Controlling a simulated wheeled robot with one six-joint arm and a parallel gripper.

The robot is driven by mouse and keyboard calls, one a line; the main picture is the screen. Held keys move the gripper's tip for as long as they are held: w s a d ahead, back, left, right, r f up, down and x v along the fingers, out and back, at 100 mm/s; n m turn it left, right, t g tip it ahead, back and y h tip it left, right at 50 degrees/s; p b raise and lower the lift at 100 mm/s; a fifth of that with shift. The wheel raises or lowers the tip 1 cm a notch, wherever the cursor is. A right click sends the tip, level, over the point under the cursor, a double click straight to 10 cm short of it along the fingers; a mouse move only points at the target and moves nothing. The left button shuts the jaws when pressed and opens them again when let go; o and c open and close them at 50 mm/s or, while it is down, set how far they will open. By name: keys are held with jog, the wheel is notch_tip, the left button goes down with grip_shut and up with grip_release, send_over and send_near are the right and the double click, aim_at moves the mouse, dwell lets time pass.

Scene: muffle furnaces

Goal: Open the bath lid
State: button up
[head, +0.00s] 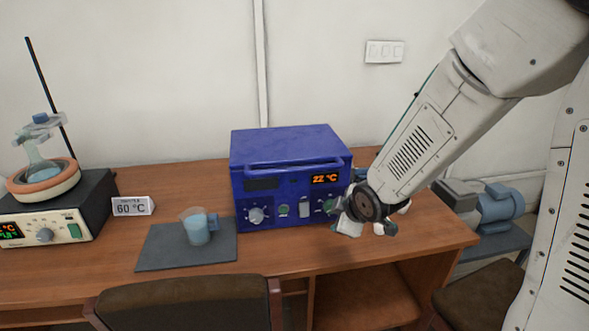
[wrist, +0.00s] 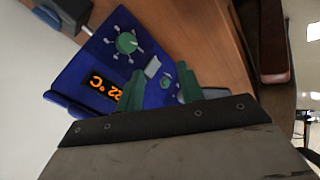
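The bath (head: 290,205) is a blue box with a front panel of knobs and an orange display reading 22 °C. Its blue lid (head: 285,142) lies flat on top and looks shut, with a blue handle bar (head: 295,166) along the front edge. In the wrist view the bath's panel (wrist: 150,45) appears turned, with a green knob and the display. My gripper (head: 362,220) is in front of the bath's right end, low near the right knob, and apart from the handle. Its green fingers (wrist: 163,88) are spread with nothing between them. Part of the bath's right end is hidden behind it.
A beaker of blue liquid (head: 197,228) stands on a dark mat (head: 165,255) left of the bath. A 60 °C sign (head: 132,206) and a heater with a flask (head: 45,205) are further left. A chair (head: 190,305) stands in front.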

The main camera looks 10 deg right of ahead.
aim_at(300, 172)
jog(key=w+a+r+n+t+y, duration=0.1)
jog(key=w+a+r+n+t, duration=0.1)
jog(key=r+n, duration=0.1)
jog(key=w+a+r+n+t+y, duration=0.2)
jog(key=r+n, duration=0.1)
jog(key=w+a+r+n+t+y, duration=0.2)
jog(key=shift+w+a+r+n+t, duration=0.1)
jog(key=shift+w+r+n+t, duration=0.3)
jog(key=x, duration=0.7)
jog(key=shift+w+a+f, duration=0.1)
jog(key=shift+w+f, duration=0.05)
jog(key=shift+w, duration=0.15)
jog(key=shift+s, duration=0.1)
grip_shut()
